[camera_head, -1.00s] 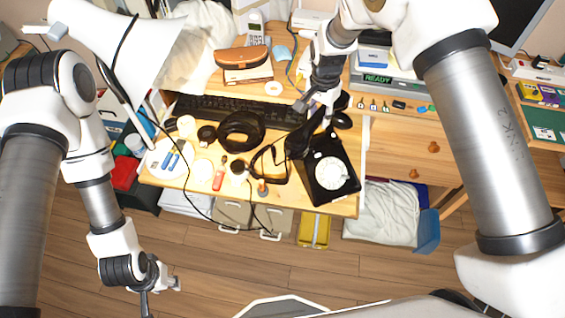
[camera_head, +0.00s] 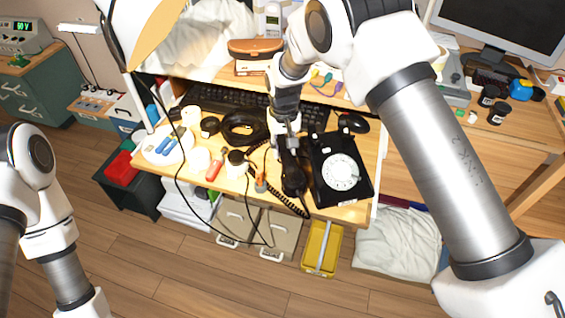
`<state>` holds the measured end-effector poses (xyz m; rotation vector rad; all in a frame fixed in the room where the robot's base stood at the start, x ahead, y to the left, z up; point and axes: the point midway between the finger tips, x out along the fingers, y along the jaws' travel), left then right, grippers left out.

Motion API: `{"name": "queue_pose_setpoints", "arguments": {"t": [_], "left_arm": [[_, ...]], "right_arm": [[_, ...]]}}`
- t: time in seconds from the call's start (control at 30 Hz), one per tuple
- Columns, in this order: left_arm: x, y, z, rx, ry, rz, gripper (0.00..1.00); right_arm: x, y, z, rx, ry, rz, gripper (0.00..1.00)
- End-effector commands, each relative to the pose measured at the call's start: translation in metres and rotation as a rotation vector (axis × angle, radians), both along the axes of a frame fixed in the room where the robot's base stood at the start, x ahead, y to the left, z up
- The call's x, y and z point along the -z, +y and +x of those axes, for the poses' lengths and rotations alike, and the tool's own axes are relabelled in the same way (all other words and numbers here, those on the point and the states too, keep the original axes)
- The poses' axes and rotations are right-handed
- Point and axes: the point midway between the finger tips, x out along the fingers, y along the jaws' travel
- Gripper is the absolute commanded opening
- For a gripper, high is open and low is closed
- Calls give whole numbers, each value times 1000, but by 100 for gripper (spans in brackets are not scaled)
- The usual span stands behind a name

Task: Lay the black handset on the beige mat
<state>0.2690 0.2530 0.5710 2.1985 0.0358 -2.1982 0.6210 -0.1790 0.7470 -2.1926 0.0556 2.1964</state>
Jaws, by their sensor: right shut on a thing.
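My right gripper (camera_head: 289,141) reaches down over the desk and is shut on the black handset (camera_head: 293,180). The handset points down the picture, just left of the black dial phone (camera_head: 326,190) with its white dial. Its coiled cord (camera_head: 287,197) runs beside it over the desk. I cannot tell whether the handset touches the desk. I cannot make out a beige mat; it may be hidden or blend with the wood. My left arm shows at the lower left, but its gripper is out of view.
The wooden desk (camera_head: 350,213) is crowded. A keyboard (camera_head: 222,98) and a black ring-shaped thing (camera_head: 243,128) lie behind and left of the handset. White jars, a red-handled tool (camera_head: 214,170) and batteries lie at left. A mouse (camera_head: 353,122) stands behind the phone.

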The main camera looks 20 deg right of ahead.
Motion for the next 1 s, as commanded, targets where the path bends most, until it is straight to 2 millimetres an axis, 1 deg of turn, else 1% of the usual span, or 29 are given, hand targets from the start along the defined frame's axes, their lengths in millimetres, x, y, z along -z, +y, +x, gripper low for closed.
{"name": "queue_pose_setpoints", "arguments": {"t": [0.23,0.3,0.57,0.6,0.67,0.93,1.0], "left_arm": [[2,0,0,0,1,0,40],[2,0,0,0,1,0,40],[3,0,0,0,1,0,40],[3,0,0,0,1,0,40],[2,0,0,0,1,0,40],[3,0,0,0,1,0,40],[2,0,0,0,1,0,40]], "right_arm": [[39,0,0,0,-1,0,0],[42,0,0,1,-2,0,0],[44,0,0,1,-2,0,0],[45,0,0,1,-2,0,36],[44,0,0,1,-2,0,57],[44,0,0,1,-2,0,57],[41,0,0,1,-2,0,57]]}}
